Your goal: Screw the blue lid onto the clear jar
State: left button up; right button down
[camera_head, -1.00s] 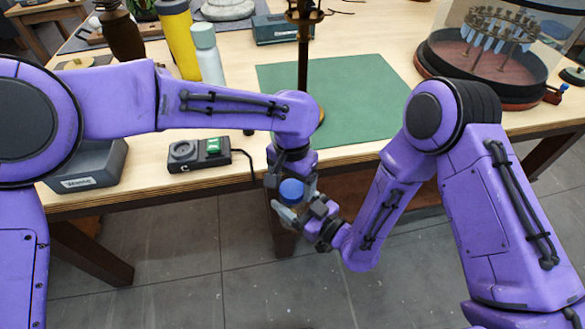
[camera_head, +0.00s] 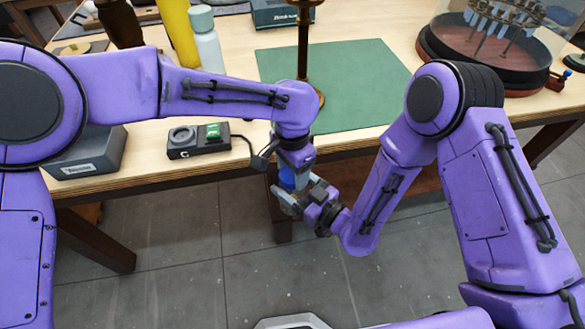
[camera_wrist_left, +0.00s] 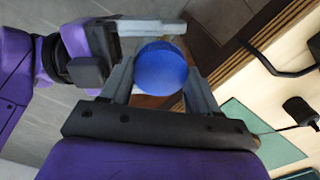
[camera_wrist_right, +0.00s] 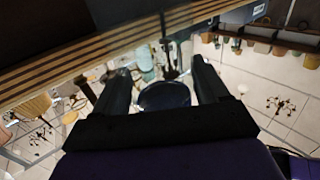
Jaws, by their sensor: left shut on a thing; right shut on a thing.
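The blue lid (camera_wrist_left: 160,68) is round and sits between the two fingers of my left gripper (camera_wrist_left: 158,85), which is shut on it. In the head view the lid (camera_head: 287,178) shows just under the left gripper (camera_head: 288,174), partly covered by it. My right gripper (camera_head: 290,197) reaches in from the right just below the lid. In the right wrist view my right gripper (camera_wrist_right: 160,90) is shut on the clear jar (camera_wrist_right: 163,96), seen as a dark round outline between the fingers. I cannot tell whether lid and jar touch.
Both hands are in front of the table's front edge, above the floor.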

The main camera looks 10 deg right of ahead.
pick_arm(q)
jog(key=m, duration=0.2)
jog(key=shift+w+m, duration=0.1)
jog(key=shift+m, duration=0.3)
jog(key=o, duration=1.3)
jog(key=shift+c, duration=0.2)
notch_tip(320, 180, up, 12)
